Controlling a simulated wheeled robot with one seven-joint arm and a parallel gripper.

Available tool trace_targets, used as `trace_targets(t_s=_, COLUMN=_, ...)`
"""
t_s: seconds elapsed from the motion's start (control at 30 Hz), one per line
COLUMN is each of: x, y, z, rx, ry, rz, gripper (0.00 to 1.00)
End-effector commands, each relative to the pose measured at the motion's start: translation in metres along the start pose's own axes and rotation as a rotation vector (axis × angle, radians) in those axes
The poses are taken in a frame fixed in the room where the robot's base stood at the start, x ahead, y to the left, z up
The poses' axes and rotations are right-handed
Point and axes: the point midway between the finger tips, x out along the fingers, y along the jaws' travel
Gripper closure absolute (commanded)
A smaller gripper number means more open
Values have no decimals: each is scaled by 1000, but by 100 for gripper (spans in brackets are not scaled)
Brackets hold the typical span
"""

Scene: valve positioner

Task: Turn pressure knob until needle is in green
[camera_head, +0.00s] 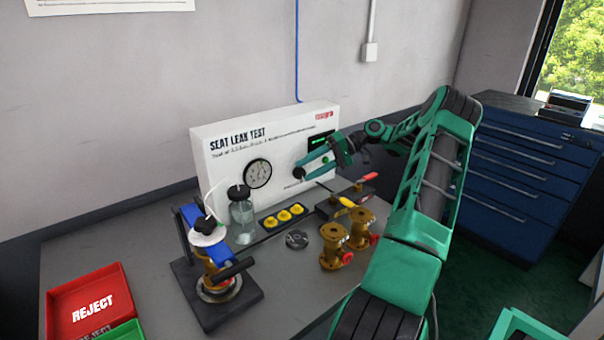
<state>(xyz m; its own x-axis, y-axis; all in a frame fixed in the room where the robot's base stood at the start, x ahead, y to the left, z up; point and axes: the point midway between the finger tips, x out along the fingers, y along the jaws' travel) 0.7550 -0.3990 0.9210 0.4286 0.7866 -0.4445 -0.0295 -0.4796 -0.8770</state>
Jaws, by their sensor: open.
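The white seat leak test panel (221,165) stands upright at the back of the bench. A round gauge (257,173) with a dark rim is on its face; its needle and any green band are too small to read. A dark knob (299,173) sits on the panel to the right of the gauge. My gripper (306,166) is open at the panel front, with its green fingers pointing left at the knob. The fingertips overlap the knob's edge in this view; I cannot tell whether they touch it. The gripper partly hides the panel's right side and display.
A valve in a clamp stand (215,262), a glass bottle (242,218), a tray of yellow caps (284,216) and brass valves (335,245) stand before the panel. A red reject bin (88,285) is at front left. Bare bench (130,235) lies at left.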

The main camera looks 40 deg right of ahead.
Motion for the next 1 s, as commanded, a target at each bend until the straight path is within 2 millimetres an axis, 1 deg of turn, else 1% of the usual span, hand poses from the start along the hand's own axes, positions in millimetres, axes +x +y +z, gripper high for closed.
trace_targets(t_s=0.1, x=-24, y=2, z=0, rx=-1, ry=4, rz=0, gripper=50)
trace_targets(t_s=0.33, x=-68, y=2, z=-1, rx=0, ry=6, rz=-1, gripper=50)
trace_targets(t_s=0.6, x=-86, y=2, z=-1, rx=2, ry=2, rz=0, gripper=50)
trace_targets(t_s=1.0, x=-89, y=2, z=-1, rx=3, ry=0, rz=2, gripper=50)
